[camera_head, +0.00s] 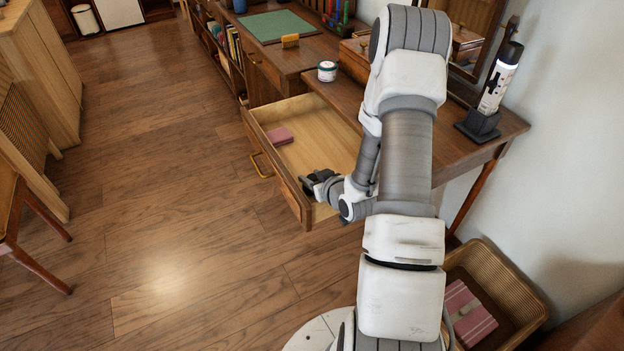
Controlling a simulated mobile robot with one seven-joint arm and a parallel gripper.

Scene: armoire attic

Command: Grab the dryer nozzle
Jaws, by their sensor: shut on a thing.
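My gripper (315,184) is low over the front right end of the open drawer (313,150), close to its front panel. It is shut on a small dark thing, which I take to be the dryer nozzle. The nozzle is hard to tell apart from the dark fingers at this size, and my arm hides part of the drawer's right side. I cannot tell whether the nozzle touches the drawer floor.
A folded pink cloth-like thing (280,136) lies in the drawer. A black-and-white device (497,80) stands in a dark holder. A wicker basket (516,287) is at lower right.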

